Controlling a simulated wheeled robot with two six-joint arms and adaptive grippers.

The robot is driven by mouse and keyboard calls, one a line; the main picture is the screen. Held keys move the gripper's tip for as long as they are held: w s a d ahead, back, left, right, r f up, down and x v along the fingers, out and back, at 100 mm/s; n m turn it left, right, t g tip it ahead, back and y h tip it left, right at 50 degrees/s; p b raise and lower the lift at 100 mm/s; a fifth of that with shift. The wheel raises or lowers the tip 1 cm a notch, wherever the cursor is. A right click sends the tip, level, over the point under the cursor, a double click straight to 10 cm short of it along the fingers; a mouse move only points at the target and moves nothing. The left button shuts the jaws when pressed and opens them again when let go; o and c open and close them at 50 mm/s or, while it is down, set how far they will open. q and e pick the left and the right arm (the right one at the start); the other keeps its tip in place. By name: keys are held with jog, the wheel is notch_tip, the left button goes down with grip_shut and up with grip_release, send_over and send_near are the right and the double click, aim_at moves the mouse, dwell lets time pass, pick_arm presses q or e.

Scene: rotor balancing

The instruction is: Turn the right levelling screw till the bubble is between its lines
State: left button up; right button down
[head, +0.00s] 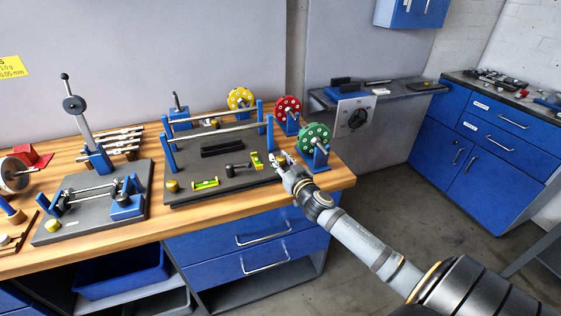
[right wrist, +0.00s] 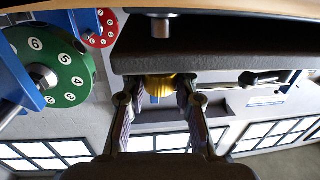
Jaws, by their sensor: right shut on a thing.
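The dark balancing stand base (head: 242,183) is on the wooden bench. Its right levelling screw, a brass knob (right wrist: 160,86), shows in the right wrist view just beside the base edge (right wrist: 215,58); in the head view my gripper hides it. My right gripper (head: 279,160) is shut on this knob, one finger on each side, as the right wrist view shows (right wrist: 160,97). A yellow-green spirit level (head: 205,184) lies near the base's front, and another (head: 256,160) is near its right side. The bubbles are too small to read. My left gripper is out of view.
The left brass screw (head: 172,186) is at the base's front left. Green (head: 314,138), red (head: 287,112) and yellow (head: 240,98) numbered discs stand on blue holders close by on the right and behind. A second device (head: 95,213) is on the left. The bench front edge is clear.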

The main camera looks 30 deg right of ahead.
jog(key=c, duration=1)
grip_release()
jog(key=shift+s+a, duration=0.25)
jog(key=shift+s, duration=1.75)
jog(key=shift+s+a, duration=0.3)
jog(key=shift+s, duration=1.65)
jog(key=shift+s+a, duration=0.25)
jog(key=shift+s, duration=1.75)
